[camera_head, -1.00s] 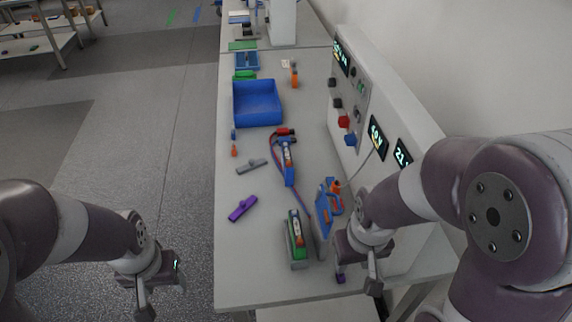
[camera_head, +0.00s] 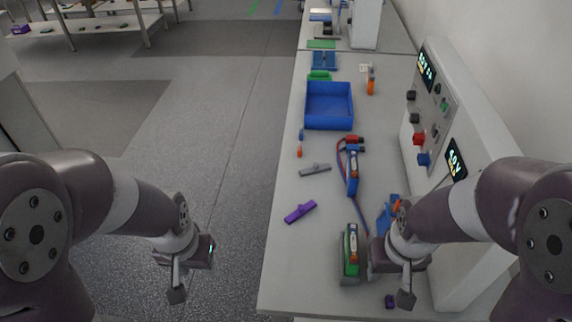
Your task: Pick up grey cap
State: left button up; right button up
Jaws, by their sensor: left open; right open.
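The grey cap (camera_head: 315,170) is a small flat bar with a raised middle. It lies on the bench top, near its left edge, above the purple cap (camera_head: 300,211) in the picture. My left gripper (camera_head: 176,284) is open and empty over the floor, left of the bench and apart from it. My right gripper (camera_head: 388,284) is open over the near part of the bench, right beside the green and grey battery holder (camera_head: 351,255). Nothing shows between its fingers. The grey cap is in full view and neither gripper is near it.
A blue bin (camera_head: 329,106) stands further back on the bench. A blue device with red and blue cables (camera_head: 353,172) lies right of the grey cap. The cycler panel (camera_head: 433,95) with knobs and displays lines the right side.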

aim_at(316, 168)
jog(key=i+j+z, duration=0.2)
jog(key=j+z, duration=0.15)
jog(key=j, duration=0.35)
jog(key=i+j+z, duration=0.15)
jog(key=j+z, duration=0.15)
jog(key=j, duration=0.4)
jog(key=j+z, duration=0.35)
jog(key=j, duration=0.4)
jog(key=i+j+z, duration=0.35)
jog(key=j, duration=0.25)
jog(key=i+j+z, duration=0.15)
jog(key=j, duration=0.2)
jog(key=i+j+z, duration=0.35)
jog(key=j, duration=0.4)
jog(key=i+j+z, duration=0.1)
jog(key=i, duration=0.25)
jog(key=i+j+z, duration=0.15)
jog(key=i, duration=0.2)
